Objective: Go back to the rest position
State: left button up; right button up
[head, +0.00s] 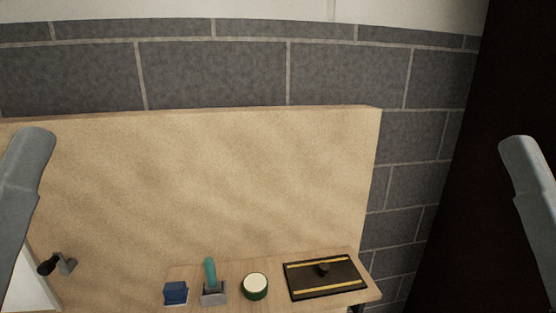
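Neither of my grippers shows in the head view. Only grey links of my arms stand at the left and right edges, apart from the objects on the shelf. I cannot see whether either gripper is open or holds anything. The task names no object.
A wooden shelf (232,272) at bottom centre carries a blue block (176,292), a teal-handled tool (210,272), a green round tin (255,287) and a black yellow-striped board (340,286). A tan panel (220,180) rises behind. A small dark fixture (50,265) sits lower left.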

pick_arm(q)
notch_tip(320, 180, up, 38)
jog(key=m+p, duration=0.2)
jog(key=p, duration=3.6)
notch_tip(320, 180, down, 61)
jog(key=b, duration=6)
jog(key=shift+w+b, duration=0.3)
jog(key=shift+b, duration=0.05)
